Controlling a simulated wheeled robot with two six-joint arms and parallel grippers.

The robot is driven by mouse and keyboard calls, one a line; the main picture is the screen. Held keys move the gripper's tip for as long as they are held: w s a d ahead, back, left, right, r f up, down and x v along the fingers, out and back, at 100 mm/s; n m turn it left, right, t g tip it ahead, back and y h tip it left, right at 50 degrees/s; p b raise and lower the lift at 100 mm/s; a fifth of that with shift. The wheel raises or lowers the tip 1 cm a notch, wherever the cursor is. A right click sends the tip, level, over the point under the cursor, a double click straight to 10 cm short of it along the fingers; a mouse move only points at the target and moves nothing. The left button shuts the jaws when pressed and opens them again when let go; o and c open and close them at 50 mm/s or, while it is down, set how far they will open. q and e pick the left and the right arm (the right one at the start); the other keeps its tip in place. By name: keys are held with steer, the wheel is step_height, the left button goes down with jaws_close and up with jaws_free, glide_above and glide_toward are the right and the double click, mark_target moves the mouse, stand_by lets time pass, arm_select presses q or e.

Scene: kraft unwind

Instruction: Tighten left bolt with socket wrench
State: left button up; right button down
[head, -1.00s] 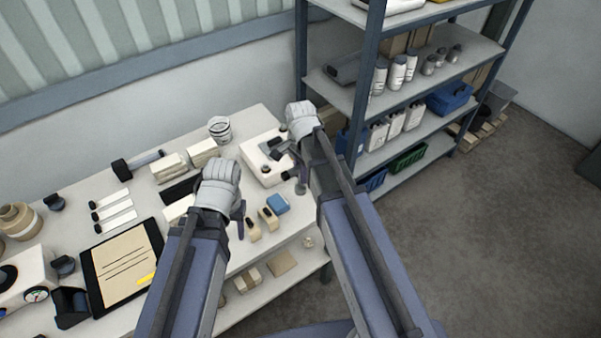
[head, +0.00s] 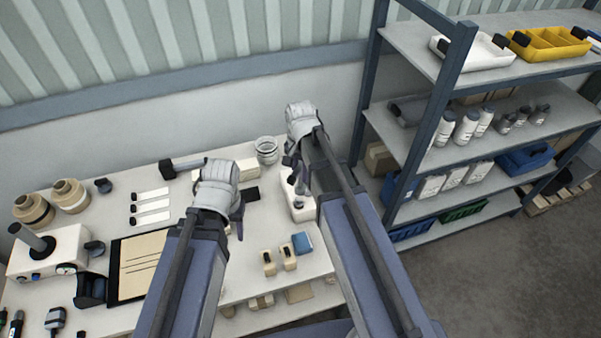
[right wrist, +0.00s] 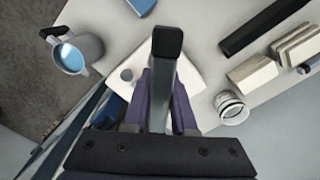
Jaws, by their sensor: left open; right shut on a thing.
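My right gripper (head: 295,163) is over the white block (head: 303,212) at the bench's right end. In the right wrist view its purple fingers (right wrist: 165,105) are shut on a grey bar with a black end, which looks like the socket wrench (right wrist: 167,45). The white block also shows there (right wrist: 118,82), with a round grey bolt-like head (right wrist: 127,74) left of the bar. I cannot tell whether the wrench touches a bolt; the fingers and bar hide part of the block. My left gripper (head: 237,214) is open and empty above the bench, left of the block.
Two small tan blocks (head: 269,263) and a blue box (head: 302,243) lie near the front edge. A clipboard (head: 140,265) and a gauge box (head: 48,252) are to the left. A loaded shelf rack (head: 440,75) stands close on the right.

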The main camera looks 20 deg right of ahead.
mark_target(299, 187)
steer(key=shift+w+a, duration=0.1)
steer(key=shift+a, duration=0.15)
steer(key=shift+f+b, duration=2.4)
steer(key=shift+b, duration=0.15)
steer(key=shift+f+b, duration=0.85)
stand_by(0.7)
stand_by(0.3)
steer(key=shift+m, duration=1)
